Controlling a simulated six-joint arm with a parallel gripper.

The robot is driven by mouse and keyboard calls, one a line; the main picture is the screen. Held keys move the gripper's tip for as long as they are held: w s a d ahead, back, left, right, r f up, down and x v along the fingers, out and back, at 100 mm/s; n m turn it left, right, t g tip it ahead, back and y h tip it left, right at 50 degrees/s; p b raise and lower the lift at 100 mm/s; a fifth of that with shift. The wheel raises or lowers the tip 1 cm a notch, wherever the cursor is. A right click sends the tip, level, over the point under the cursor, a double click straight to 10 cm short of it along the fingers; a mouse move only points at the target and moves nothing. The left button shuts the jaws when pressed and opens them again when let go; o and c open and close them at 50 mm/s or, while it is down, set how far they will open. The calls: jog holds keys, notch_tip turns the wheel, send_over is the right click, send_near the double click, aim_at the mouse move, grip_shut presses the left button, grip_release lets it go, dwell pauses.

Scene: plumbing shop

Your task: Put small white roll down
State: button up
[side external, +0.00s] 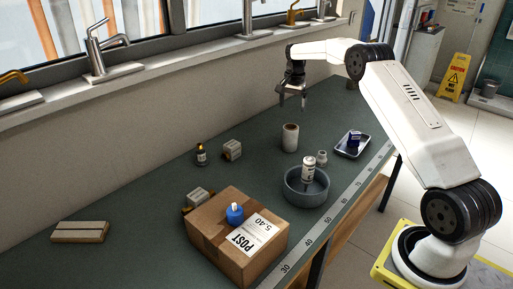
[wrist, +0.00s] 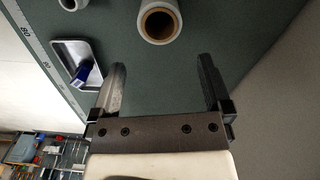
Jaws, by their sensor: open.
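The small white roll (side external: 322,157) stands upright on the green bench, beside the grey bowl and right of a larger white roll (side external: 290,138). In the wrist view the small roll (wrist: 73,5) is cut off by the top edge. The larger roll (wrist: 159,24) shows its brown core there, just beyond the fingertips. My gripper (side external: 291,102) is open and empty, raised above the bench near the larger roll. Its two spread fingers show in the wrist view (wrist: 164,66) with nothing between them.
A grey bowl (side external: 293,195) holds a white can (side external: 308,170). A tray (side external: 365,150) with a blue item (side external: 354,138) lies near the bench edge. A cardboard box (side external: 210,245) bears a blue-capped item (side external: 234,214). A small bottle (side external: 201,154) and grey block (side external: 232,150) stand left.

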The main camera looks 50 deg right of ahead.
jog(key=shift+r, duration=0.3)
jog(key=shift+a, duration=0.1)
dwell(0.3)
jog(key=s+a+n+t, duration=0.1)
jog(key=s+a+n, duration=0.3)
jog(key=a, duration=0.5)
jog(key=s+a+n, duration=0.3)
jog(key=a+n, duration=0.1)
jog(key=a, duration=0.6)
jog(key=s+a+f+n, duration=0.1)
jog(key=s+a+n, duration=0.2)
jog(key=s+a, duration=0.3)
jog(key=s+a+f+n+t, duration=0.1)
jog(key=s+a+n, duration=0.3)
jog(key=s, duration=0.9)
jog(key=shift+a+f+t, duration=0.3)
jog(key=shift+a+f, duration=0.05)
jog(key=shift+a, duration=0.5)
